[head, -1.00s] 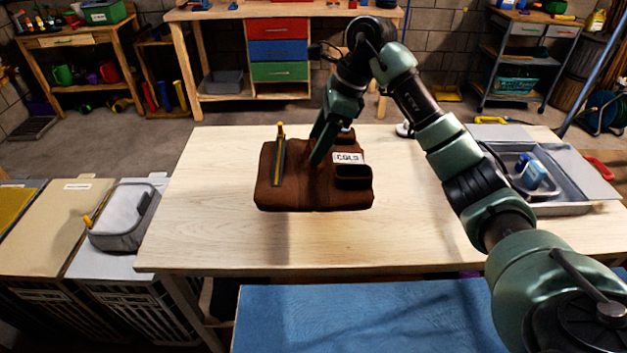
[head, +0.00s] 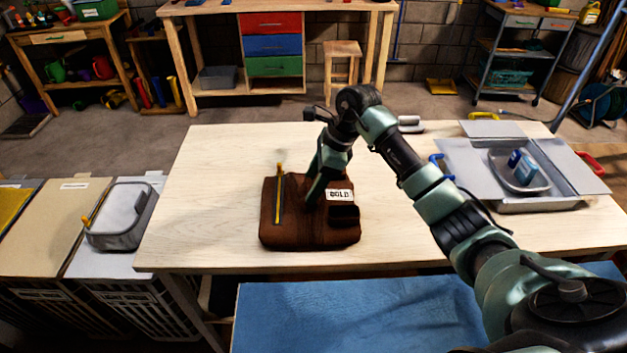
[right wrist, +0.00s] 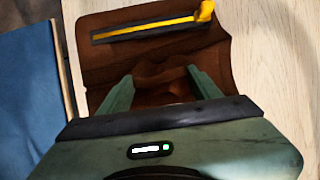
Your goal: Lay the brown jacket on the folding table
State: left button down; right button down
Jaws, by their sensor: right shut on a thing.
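The brown jacket (head: 290,236) is a compact folded bundle over the front middle of the pale wooden folding table (head: 215,165). A yellow and dark zipper-like strip (head: 279,195), a white label and a dark pocket show on its upper side. My right gripper (head: 313,195) points down into the middle of the jacket and is shut on it. In the right wrist view the two green fingers (right wrist: 155,90) pinch a bunched fold of brown cloth (right wrist: 215,55). I cannot tell whether the jacket's underside touches the tabletop. My left gripper is not in view.
An open grey case (head: 545,204) with a small tray and blue items stands on the table's right. A grey bin (head: 120,220) sits on the hampers at left. A blue surface (head: 370,315) lies in front. The table's left part is clear.

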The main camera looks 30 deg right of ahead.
jog(key=shift+c, duration=1.6)
grip_release()
jog(key=shift+r, duration=0.1)
jog(key=shift+d+r, duration=0.15)
jog(key=shift+r, duration=0.1)
jog(key=b+v, duration=0.2)
jog(key=v, duration=0.9)
jog(key=shift+r, duration=0.15)
